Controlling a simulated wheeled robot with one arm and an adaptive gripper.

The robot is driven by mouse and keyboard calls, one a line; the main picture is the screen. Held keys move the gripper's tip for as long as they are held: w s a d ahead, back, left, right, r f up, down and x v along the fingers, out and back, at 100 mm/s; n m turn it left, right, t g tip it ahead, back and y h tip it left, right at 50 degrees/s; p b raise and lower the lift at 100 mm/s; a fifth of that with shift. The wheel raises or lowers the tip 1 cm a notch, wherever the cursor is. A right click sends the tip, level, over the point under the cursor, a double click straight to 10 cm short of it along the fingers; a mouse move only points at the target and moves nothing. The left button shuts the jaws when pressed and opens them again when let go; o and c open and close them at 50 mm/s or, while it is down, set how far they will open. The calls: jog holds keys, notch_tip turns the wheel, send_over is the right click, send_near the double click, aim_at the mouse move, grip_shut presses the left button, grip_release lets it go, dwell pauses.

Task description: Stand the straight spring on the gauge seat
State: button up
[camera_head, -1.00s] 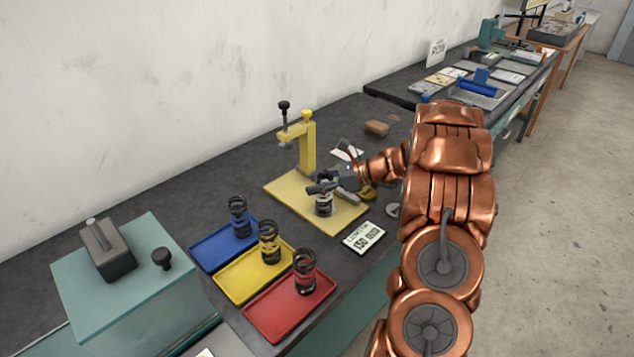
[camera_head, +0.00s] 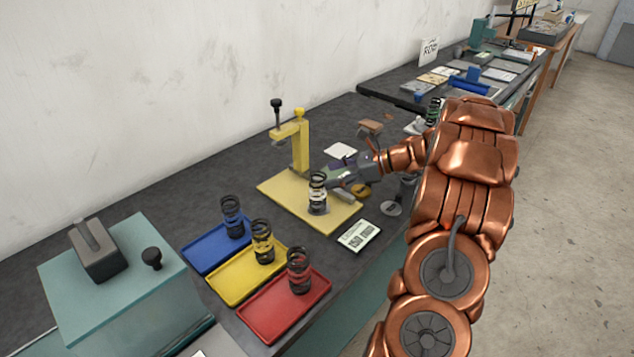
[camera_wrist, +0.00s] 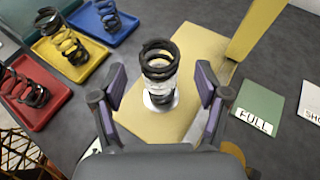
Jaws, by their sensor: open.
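The spring with a white band (camera_head: 317,193) stands upright on the yellow gauge plate (camera_head: 280,192). In the wrist view this spring (camera_wrist: 160,62) rises from a pale round seat (camera_wrist: 160,101) on the plate, and its lower coils cover part of the seat. My gripper (camera_head: 328,178) is open just behind and right of the spring in the head view. In the wrist view its two fingers (camera_wrist: 160,88) are spread left and right of the spring, with gaps showing on both sides.
Blue (camera_head: 205,250), yellow (camera_head: 230,284) and red (camera_head: 262,316) trays each hold a coloured spring. The yellow gauge post (camera_head: 301,142) rises behind the plate. A label card (camera_head: 359,235) lies in front of the plate. A green card marked FULL (camera_wrist: 259,106) lies to the right.

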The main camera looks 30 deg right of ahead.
jog(key=shift+b+v, duration=0.4)
jog(key=shift+v, duration=2.3)
jog(key=s+a+n+g+h, duration=0.1)
jog(key=s+a+n+g, duration=0.25)
jog(key=a, duration=0.55)
jog(key=s+a+n+g, duration=0.2)
jog(key=a+n, duration=0.2)
jog(key=a, duration=0.4)
jog(key=s+a+n+g+h, duration=0.1)
jog(key=s+a+n+g, duration=0.25)
jog(key=a, duration=0.55)
jog(key=s+a+n+g+h, duration=0.1)
jog(key=s+a+n+h, duration=0.1)
jog(key=s+n+h, duration=0.2)
jog(key=s+a+f+n+g+h, duration=0.1)
jog(key=s+n+h, duration=0.3)
jog(key=s+n, duration=0.7)
jog(key=s+a, duration=0.1)
jog(key=s, duration=0.6)
jog(key=shift+s+a+f+n, duration=0.15)
jog(key=shift+a+f+n, duration=0.15)
jog(key=shift+a, duration=0.1)
jog(key=shift+c, duration=0.4)
